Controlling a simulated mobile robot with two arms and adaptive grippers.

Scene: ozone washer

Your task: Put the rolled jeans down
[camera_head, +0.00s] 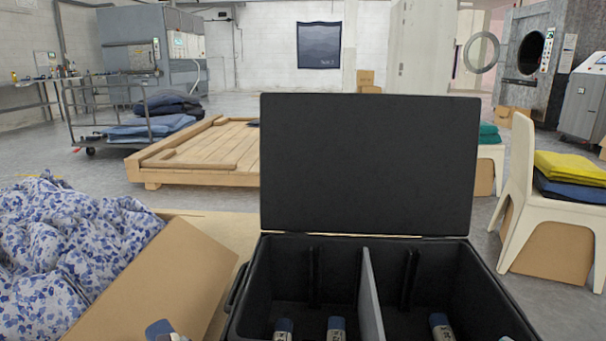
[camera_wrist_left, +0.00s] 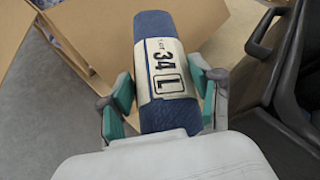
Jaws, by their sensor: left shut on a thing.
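In the left wrist view my left gripper (camera_wrist_left: 161,92) is shut on a dark blue roll of jeans (camera_wrist_left: 154,27) with a cream label reading "34 L". Its teal-padded fingers press the roll from both sides. The top of a blue roll (camera_head: 158,328), apparently the same one, shows at the bottom edge of the head view, left of the black case (camera_head: 364,240). The open case has a divider. Two rolls (camera_head: 336,327) stand in its left compartment and another (camera_head: 441,325) in the right one. My right gripper is not in view.
An open cardboard box (camera_head: 165,285) with blue-flowered fabric (camera_head: 70,245) is left of the case. The case's raised lid (camera_head: 365,160) hides part of a wooden pallet (camera_head: 215,145). A white chair (camera_head: 520,190) with folded cloths stands at the right.

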